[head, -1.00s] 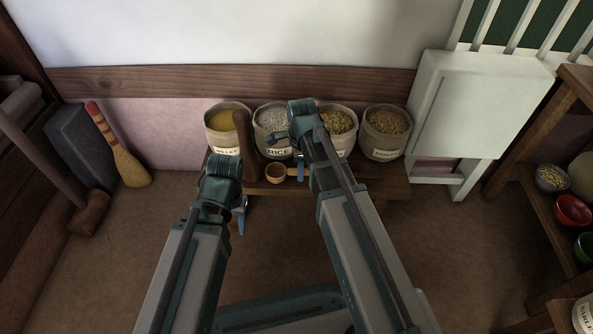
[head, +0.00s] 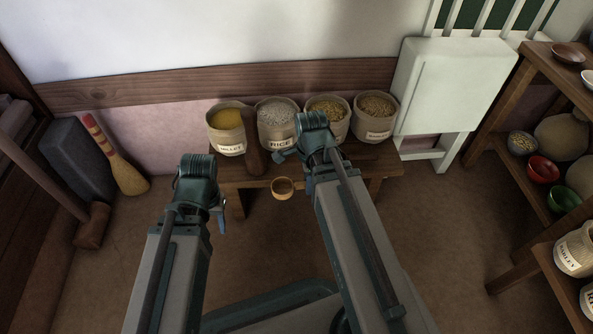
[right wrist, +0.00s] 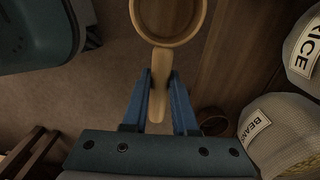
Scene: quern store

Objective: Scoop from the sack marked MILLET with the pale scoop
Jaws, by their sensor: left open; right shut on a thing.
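The sack marked MILLET (head: 229,137) holds yellow grain and stands at the left end of a row of sacks. My right gripper (right wrist: 161,84) is shut on the handle of the pale scoop (right wrist: 159,111). The scoop's round bowl (head: 282,188) shows in the head view in front of the bench edge, to the right of and nearer than the MILLET sack. No grain shows in the bowl. My left gripper (head: 220,221) is open and empty, nearer to me and left of the scoop.
The low wooden bench (head: 232,171) carries the RICE sack (head: 277,134) and two more grain sacks to the right. A dark upright wooden thing (head: 255,160) stands between MILLET and RICE, at the front. A dark round rim (right wrist: 213,118) shows on the bench. Shelves (head: 505,130) stand right.

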